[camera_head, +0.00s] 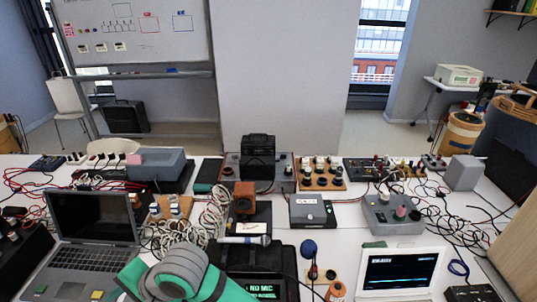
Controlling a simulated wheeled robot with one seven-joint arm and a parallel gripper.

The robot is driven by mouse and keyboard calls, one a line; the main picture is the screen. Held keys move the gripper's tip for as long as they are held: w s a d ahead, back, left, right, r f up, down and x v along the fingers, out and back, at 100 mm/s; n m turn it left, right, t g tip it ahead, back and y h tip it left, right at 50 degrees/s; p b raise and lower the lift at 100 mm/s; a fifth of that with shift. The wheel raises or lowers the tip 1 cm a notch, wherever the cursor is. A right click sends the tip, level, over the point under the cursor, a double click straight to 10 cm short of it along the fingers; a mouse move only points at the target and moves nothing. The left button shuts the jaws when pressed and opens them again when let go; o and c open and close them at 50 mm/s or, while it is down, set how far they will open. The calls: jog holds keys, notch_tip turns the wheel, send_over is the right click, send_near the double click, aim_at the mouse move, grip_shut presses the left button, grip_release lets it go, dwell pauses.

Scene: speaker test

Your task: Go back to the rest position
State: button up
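Part of my own arm (180,277), grey and green, shows at the bottom left of centre, in front of the table's near edge. My gripper does not show in the view. A microphone (245,239) lies on a black device (282,262) just right of my arm. A green display (262,290) on that device reads "NO MIC". A small orange-brown box (243,200) with a dark round front stands behind the microphone. My arm hides part of the table and of the black device.
The white table (345,240) is crowded. An open laptop (92,235) stands at left, a small white screen unit (400,271) at right. Grey instruments (394,214) and bundled cables (205,215) lie between. A whiteboard (140,30) stands behind. Small bare patches remain right of centre.

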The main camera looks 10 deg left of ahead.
jog(key=w+a+r+t+y, duration=0.2)
jog(key=w+a+r+y, duration=0.1)
jog(key=a+r+y, duration=0.15)
jog(key=w+d+r+m+t+y, duration=0.1)
jog(key=w+d+m+t+y, duration=0.2)
jog(key=w+t, duration=0.2)
jog(key=w+d+f+m+t+h, duration=0.2)
jog(key=w+d+f+m+t, duration=0.1)
jog(key=d+f+m+t, duration=0.25)
jog(key=s+d+f+t+h, duration=0.1)
jog(key=d+f+h, duration=0.1)
jog(key=d, duration=0.3)
jog(key=s+d+f+t+h, duration=0.1)
jog(key=d+f+t+h, duration=0.1)
jog(key=d+f, duration=0.3)
jog(key=s+d+f+t+h, duration=0.1)
jog(key=d+f+h, duration=0.2)
jog(key=d, duration=0.4)
jog(key=shift+s+f+n+h, duration=0.25)
jog(key=shift+s+n+h, duration=0.1)
jog(key=shift+h, duration=0.3)
jog(key=s+d+f+n+h, duration=0.2)
jog(key=s+d+n+h, duration=0.1)
jog(key=s+d, duration=0.6)
jog(key=s+d+f+n+h, duration=0.2)
jog(key=s+d+n, duration=0.4)
jog(key=s+d, duration=0.3)
jog(key=shift+s+d+h, duration=0.15)
jog(key=shift+s+h, duration=0.35)
jog(key=shift+s, duration=0.15)
